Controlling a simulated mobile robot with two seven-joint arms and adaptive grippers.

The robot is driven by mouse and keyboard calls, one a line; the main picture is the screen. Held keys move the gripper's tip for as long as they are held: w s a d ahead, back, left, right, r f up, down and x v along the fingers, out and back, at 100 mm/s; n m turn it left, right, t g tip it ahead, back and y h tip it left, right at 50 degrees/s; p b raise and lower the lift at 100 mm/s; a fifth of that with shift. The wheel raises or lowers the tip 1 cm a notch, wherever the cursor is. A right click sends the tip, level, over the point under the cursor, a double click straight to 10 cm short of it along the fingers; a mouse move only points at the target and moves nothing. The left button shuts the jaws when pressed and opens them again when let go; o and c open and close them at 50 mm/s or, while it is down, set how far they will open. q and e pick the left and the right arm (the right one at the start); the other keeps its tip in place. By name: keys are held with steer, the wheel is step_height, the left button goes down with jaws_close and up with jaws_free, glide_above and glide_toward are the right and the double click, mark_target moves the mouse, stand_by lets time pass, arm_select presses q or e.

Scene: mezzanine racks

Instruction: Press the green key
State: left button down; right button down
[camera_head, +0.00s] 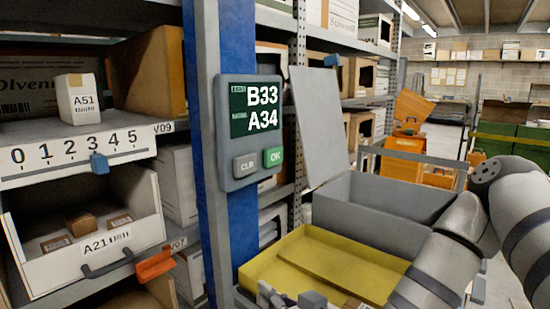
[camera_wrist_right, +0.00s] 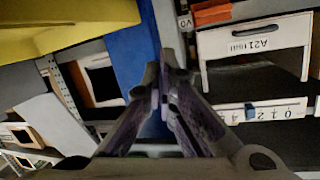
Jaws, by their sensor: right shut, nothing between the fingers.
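The green key (camera_head: 272,157), marked OK, is at the lower right of a grey panel (camera_head: 226,139) on a blue post. A grey CLR key (camera_head: 245,165) sits to its left. The panel's screen (camera_head: 254,109) reads B33 and A34. My right gripper (camera_head: 290,298) is partly in view at the bottom edge of the head view, well below the green key and apart from it. In the right wrist view my right gripper (camera_wrist_right: 166,70) has its fingers together with nothing between them. The panel and key do not show there. My left gripper is not in view.
A yellow tray (camera_head: 300,236) and an open grey bin (camera_head: 385,190) with a raised lid (camera_head: 319,125) stand right of the blue post (camera_head: 237,45). A drawer marked A21 (camera_head: 148,209) and a numbered slide scale (camera_head: 40,163) are at left.

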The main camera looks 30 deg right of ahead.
mark_target(274, 156)
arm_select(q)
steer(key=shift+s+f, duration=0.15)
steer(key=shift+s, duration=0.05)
arm_select(e)
steer(key=d+r+m+t+h, duration=0.1)
steer(key=d+r+t+h, duration=0.1)
steer(key=r, duration=0.5)
steer(key=w+d+r+m+t+h, duration=0.1)
steer(key=d+r+m+t+h, duration=0.1)
steer(key=d+r, duration=0.4)
steer(key=d+r+m+t+h, duration=0.2)
steer(key=d+r+t+h, duration=0.1)
steer(key=r, duration=0.6)
steer(key=shift+w+d+r+t+h, duration=0.15)
steer(key=shift+d+r+t+h, duration=0.2)
steer(key=shift+d+h, duration=0.6)
steer(key=shift+f, duration=0.15)
